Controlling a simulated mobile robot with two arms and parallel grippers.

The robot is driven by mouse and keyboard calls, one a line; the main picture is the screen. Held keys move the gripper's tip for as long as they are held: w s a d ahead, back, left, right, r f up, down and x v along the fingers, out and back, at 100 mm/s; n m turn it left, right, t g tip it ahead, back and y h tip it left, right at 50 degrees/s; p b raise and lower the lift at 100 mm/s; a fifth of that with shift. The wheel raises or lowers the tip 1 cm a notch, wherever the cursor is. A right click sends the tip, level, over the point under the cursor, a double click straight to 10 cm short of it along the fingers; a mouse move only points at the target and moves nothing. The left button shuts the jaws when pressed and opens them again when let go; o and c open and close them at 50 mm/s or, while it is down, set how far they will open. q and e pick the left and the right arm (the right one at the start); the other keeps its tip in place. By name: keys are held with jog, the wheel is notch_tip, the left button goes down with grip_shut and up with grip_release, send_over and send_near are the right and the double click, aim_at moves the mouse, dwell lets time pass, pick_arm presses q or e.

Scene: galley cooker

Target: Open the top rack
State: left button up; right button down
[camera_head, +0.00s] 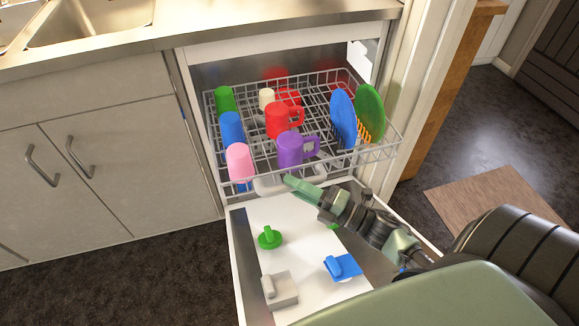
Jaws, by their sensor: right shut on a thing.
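The top rack (212,140) is a grey wire basket in the dishwasher, and its front part stands out past the opening over the lowered door. It holds several cups, among them a red mug (278,122), a purple mug (289,150) and a pink cup (239,163), plus a blue plate (342,115) and a green plate (369,110). My right gripper (290,181) is at the middle of the rack's front edge, shut on the pale rack handle (265,187). Its fingertips are partly hidden against the handle. My left gripper is not visible.
The dishwasher door (300,225) lies open below the rack, with a green knob-like piece (269,238), a blue one (342,267) and a grey one (280,289). Cabinets (95,175) stand to the left. A door frame (420,90) borders the right.

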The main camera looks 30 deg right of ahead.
jog(key=shift+s+a, duration=0.25)
jog(key=shift+s, duration=0.8)
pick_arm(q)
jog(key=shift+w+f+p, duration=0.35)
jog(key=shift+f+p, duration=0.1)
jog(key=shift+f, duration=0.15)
pick_arm(e)
jog(key=shift+s+a, duration=0.25)
jog(key=shift+s, duration=0.6)
jog(key=c, duration=1.3)
grip_release()
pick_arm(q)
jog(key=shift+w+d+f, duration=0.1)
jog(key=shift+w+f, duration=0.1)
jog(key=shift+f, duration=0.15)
pick_arm(e)
jog(key=v, duration=0.7)
jog(key=shift+s+d+f, duration=0.15)
jog(key=shift+s+d, duration=0.1)
jog(key=shift+s, duration=0.05)
